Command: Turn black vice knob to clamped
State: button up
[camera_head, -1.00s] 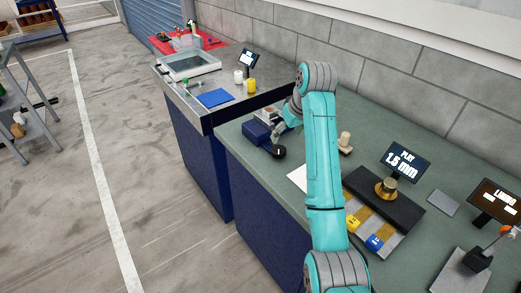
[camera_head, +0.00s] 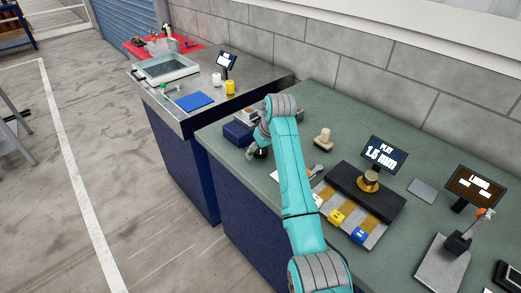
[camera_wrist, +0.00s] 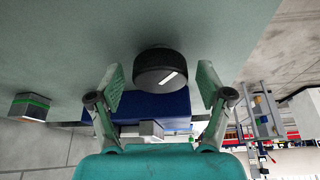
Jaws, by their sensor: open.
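The black vice knob (camera_wrist: 158,68) is a short round cylinder with a white slanted mark on its face. It shows in the wrist view between the two teal fingers of my gripper (camera_wrist: 160,88), with a gap on each side. My gripper is open and does not appear to touch it. The blue vice body (camera_wrist: 160,105) is behind the knob. In the head view the vice (camera_head: 238,133) stands at the far left end of the green bench, and the knob (camera_head: 261,154) is partly hidden by my gripper (camera_head: 256,145).
A steel table with a blue mat (camera_head: 194,101) adjoins at the left. A block wall runs behind.

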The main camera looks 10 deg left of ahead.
jog(key=c, duration=1.1)
jog(key=shift+m, duration=0.8)
jog(key=shift+c, duration=0.2)
jog(key=o, duration=1.1)
jog(key=shift+o, duration=0.2)
jog(key=shift+r, duration=0.1)
jog(key=v, duration=1.1)
jog(key=shift+s+r, duration=0.35)
